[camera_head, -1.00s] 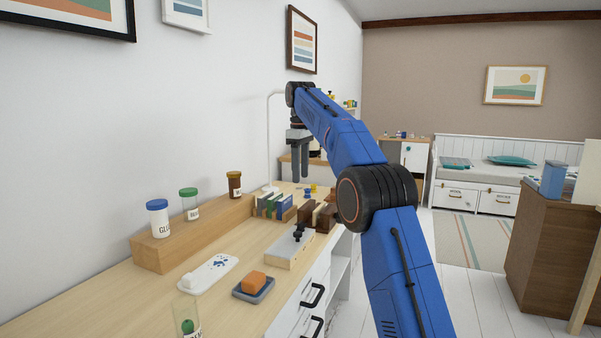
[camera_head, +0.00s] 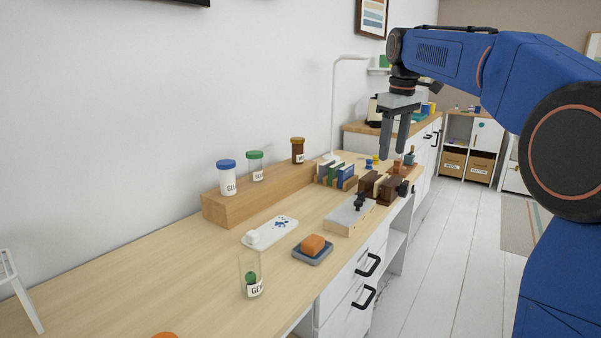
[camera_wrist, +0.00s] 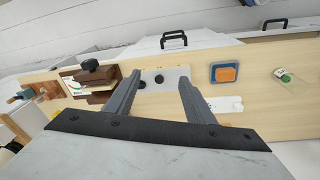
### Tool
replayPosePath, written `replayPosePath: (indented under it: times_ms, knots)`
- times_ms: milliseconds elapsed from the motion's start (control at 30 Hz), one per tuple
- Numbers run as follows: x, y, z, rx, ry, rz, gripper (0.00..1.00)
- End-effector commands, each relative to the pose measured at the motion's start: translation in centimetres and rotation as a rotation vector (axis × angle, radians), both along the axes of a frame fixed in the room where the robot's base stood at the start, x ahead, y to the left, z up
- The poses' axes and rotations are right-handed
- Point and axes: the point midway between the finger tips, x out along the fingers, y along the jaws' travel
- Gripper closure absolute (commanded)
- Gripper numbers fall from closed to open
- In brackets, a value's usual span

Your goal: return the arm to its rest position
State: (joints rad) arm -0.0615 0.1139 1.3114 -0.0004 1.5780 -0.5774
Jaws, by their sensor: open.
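My gripper (camera_head: 394,140) hangs above the far part of the desk (camera_head: 180,285), pointing down, with its two fingers apart and nothing between them. In the wrist view my gripper (camera_wrist: 158,90) shows both fingers spread over the desk top. My arm is bent, raised at the elbow, and reaches in from the right. Below the fingers, in the wrist view, lies a pale block with dark knobs (camera_wrist: 165,78); the fingers appear clear of it.
A wooden riser (camera_head: 235,205) carries several lidded jars. A phone-like white board (camera_head: 270,232), an orange block on a grey dish (camera_head: 312,246) and a clear jar (camera_head: 251,275) stand nearer. A lamp (camera_head: 334,110) rises at the back. Open floor (camera_head: 430,270) lies right of the desk.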

Motion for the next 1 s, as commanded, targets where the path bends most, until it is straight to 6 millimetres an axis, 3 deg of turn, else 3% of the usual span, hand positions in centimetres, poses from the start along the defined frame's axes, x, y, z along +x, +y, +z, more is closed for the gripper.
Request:
replayPosePath:
  times_ms: [33, 467, 767, 1000]
  knots:
    - [-1.7, -0.3, -0.1, 0.003, -0.01, -0.021, 0.51]
    - [-14.2, -1.8, -4.4, 0.04, -0.094, -0.211, 0.51]
    - [-23.1, -2.7, -9.8, 0.074, -0.15, -0.344, 0.51]
    - [-30.0, -3.2, -15.5, 0.106, -0.194, -0.448, 0.51]
